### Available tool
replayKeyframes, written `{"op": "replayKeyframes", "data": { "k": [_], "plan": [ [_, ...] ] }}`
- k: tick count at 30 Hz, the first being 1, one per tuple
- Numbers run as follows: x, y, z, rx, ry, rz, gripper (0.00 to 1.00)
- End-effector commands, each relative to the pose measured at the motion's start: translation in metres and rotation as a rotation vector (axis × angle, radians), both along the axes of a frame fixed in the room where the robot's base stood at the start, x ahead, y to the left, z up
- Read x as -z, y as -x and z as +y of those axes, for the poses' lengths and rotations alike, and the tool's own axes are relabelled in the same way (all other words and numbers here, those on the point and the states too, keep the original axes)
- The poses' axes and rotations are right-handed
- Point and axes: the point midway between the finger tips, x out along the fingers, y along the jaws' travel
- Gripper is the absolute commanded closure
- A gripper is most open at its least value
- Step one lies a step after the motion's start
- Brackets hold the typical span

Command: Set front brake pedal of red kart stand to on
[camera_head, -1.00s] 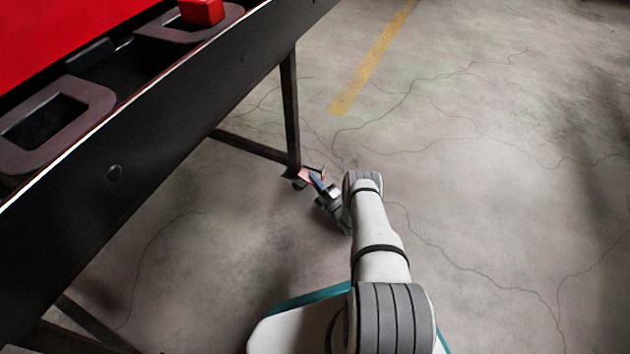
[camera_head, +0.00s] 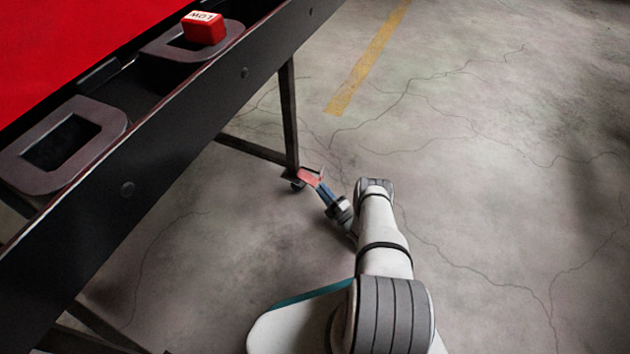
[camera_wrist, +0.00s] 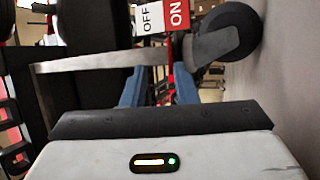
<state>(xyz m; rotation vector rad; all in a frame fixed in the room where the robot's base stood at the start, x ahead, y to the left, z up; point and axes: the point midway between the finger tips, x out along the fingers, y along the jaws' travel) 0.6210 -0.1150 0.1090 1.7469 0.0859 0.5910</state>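The red kart stand's front brake pedal (camera_head: 310,177) is a small red piece low at the foot of the stand's leg. In the wrist view its white OFF half (camera_wrist: 149,18) and red ON half (camera_wrist: 178,14) show at the top, side by side. The caster wheel (camera_wrist: 230,31) is right of the labels. My gripper (camera_wrist: 159,80) has two blue fingers spread apart, with nothing seen held between them. They point toward the pedal, and a grey metal bar crosses in front of their tips. In the head view my gripper (camera_head: 325,190) is right beside the pedal; contact cannot be told.
The stand's dark side rail (camera_head: 170,150) and red top (camera_head: 70,40) fill the left. A red block marked LOW (camera_head: 204,28) sits on the rail. A stand leg (camera_head: 289,115) rises above the pedal. The concrete floor (camera_head: 500,170) at right is clear.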

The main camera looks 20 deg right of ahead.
Motion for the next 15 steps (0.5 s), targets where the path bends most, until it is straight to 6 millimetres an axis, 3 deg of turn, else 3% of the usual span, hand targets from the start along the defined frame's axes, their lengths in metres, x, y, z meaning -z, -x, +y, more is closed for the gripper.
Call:
{"op": "replayKeyframes", "data": {
  "k": [6, 15],
  "plan": [
    [-0.002, 0.043, -0.018, 0.003, -0.002, 0.004, 0.74],
    [0.000, 0.065, -0.026, 0.000, 0.000, 0.001, 0.74]
  ]
}}
